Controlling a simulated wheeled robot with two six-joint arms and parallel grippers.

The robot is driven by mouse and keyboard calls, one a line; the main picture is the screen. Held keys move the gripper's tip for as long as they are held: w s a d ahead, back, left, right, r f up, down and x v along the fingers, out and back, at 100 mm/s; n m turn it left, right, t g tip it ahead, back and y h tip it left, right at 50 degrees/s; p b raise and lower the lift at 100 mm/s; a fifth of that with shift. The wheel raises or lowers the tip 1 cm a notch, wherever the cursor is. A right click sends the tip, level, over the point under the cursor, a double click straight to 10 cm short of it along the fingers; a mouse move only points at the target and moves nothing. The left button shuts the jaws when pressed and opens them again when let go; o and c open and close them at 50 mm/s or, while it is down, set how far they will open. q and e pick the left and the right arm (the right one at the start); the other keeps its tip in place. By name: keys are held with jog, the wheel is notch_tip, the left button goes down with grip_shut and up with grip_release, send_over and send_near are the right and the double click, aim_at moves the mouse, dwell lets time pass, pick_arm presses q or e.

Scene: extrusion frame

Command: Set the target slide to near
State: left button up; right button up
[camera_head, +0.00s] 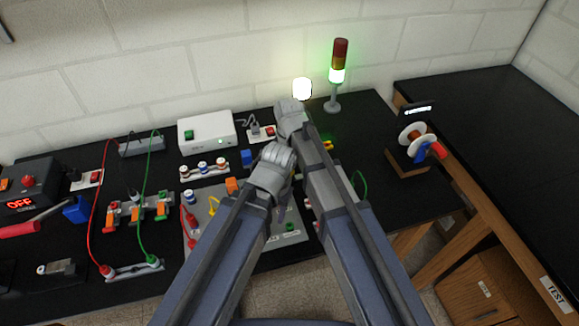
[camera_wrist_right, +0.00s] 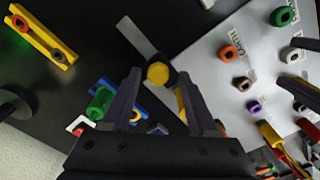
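In the right wrist view my right gripper (camera_wrist_right: 159,82) has its fingers apart. A round yellow knob (camera_wrist_right: 158,74) shows between the fingertips, with a flat grey strip (camera_wrist_right: 138,38) beside it. I cannot tell whether the fingers touch the knob, or whether it belongs to the target slide. In the head view both my arms reach to the middle of the bench; their wrists hide the right gripper and most of the left gripper. Dark finger-like parts show at the right of the wrist view, but their state is unclear. No part is clearly readable as the target slide.
A white box (camera_head: 207,131) and a lit signal tower (camera_head: 338,75) stand at the back. Red and green cables cross the bench's left side. A spool stand (camera_head: 413,147) is at the right. A yellow bar (camera_wrist_right: 42,35) and a light panel with coloured rings (camera_wrist_right: 228,53) flank the gripper.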

pick_arm(q)
jog(key=shift+d, duration=0.1)
pick_arm(e)
jog(key=shift+d, duration=0.1)
notch_tip(320, 180, up, 8)
jog(key=p, duration=0.8)
pick_arm(q)
notch_tip(320, 180, up, 8)
pick_arm(e)
jog(key=shift+f, duration=0.1)
pick_arm(q)
jog(key=shift+f, duration=0.1)
